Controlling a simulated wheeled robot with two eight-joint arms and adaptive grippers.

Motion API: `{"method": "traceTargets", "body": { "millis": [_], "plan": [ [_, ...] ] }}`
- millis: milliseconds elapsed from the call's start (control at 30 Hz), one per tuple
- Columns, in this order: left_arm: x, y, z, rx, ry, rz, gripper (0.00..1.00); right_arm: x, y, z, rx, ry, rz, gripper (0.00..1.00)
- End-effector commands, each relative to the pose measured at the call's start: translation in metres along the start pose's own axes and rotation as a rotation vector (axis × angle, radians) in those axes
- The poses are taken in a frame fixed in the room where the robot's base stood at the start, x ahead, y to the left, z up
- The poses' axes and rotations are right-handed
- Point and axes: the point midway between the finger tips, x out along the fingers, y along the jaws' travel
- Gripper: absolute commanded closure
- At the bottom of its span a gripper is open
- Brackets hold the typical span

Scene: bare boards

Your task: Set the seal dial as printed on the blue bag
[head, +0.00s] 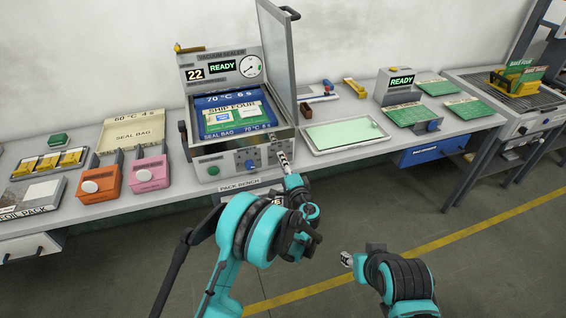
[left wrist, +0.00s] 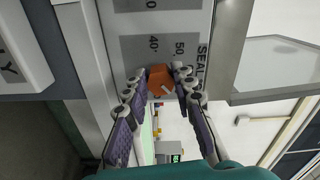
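The blue bag (head: 212,102) lies in the open vacuum sealer (head: 181,115), printed "70 °C 6 s". A green and white packet marked "SHIP FOUR" (head: 233,108) shows on it. My left gripper (head: 283,160) is at the right part of the sealer's front panel. In the left wrist view, its fingertips (left wrist: 162,76) close on both sides of an orange knob (left wrist: 160,84) beside the "SEAL" lettering, with 40 and 50 marks near. A pale mark is on the knob; its setting cannot be told. My right gripper (head: 347,258) is over the floor, away from the bench; its fingers are too small to judge.
The sealer lid (head: 276,50) stands raised. A tray with a pale green sheet (head: 342,134) lies to the right. Orange (head: 98,181) and pink (head: 150,173) boxes stand left, before a cream seal bag (head: 130,128) printed "60 °C 4 s". The floor ahead is clear.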

Motion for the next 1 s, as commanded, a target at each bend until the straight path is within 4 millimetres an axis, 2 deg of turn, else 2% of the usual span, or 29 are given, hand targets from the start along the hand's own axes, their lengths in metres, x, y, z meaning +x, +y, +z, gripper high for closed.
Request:
{"method": "traceTargets", "body": {
  "millis": [33, 67, 100, 467, 567, 800, 1000],
  "plan": [
    [0.000, 0.001, 0.001, -0.001, -0.001, 0.001, 0.65, 0.000, 0.000, 0.000, 0.000, 0.000, 0.000, 0.60],
    [0.000, 0.000, 0.001, -0.001, -0.001, 0.001, 0.57, 0.000, 0.000, 0.000, 0.000, 0.000, 0.000, 0.60],
    [0.000, 0.000, 0.001, 0.000, -0.001, 0.001, 0.54, 0.000, 0.000, 0.000, 0.000, 0.000, 0.000, 0.60],
    [-0.006, 0.000, 0.000, 0.000, 0.000, 0.000, 0.54, 0.000, 0.000, 0.000, 0.000, 0.000, 0.000, 0.60],
    [-0.019, 0.000, -0.001, 0.000, 0.002, 0.001, 0.54, 0.000, 0.000, 0.000, 0.000, 0.000, 0.000, 0.60],
    [-0.072, 0.001, -0.001, 0.000, 0.004, 0.001, 0.54, 0.000, 0.000, 0.000, 0.000, 0.000, 0.000, 0.60],
    [-0.106, 0.001, -0.001, 0.000, 0.002, 0.001, 0.54, 0.000, 0.000, 0.000, 0.000, 0.000, 0.000, 0.60]
  ]
}}
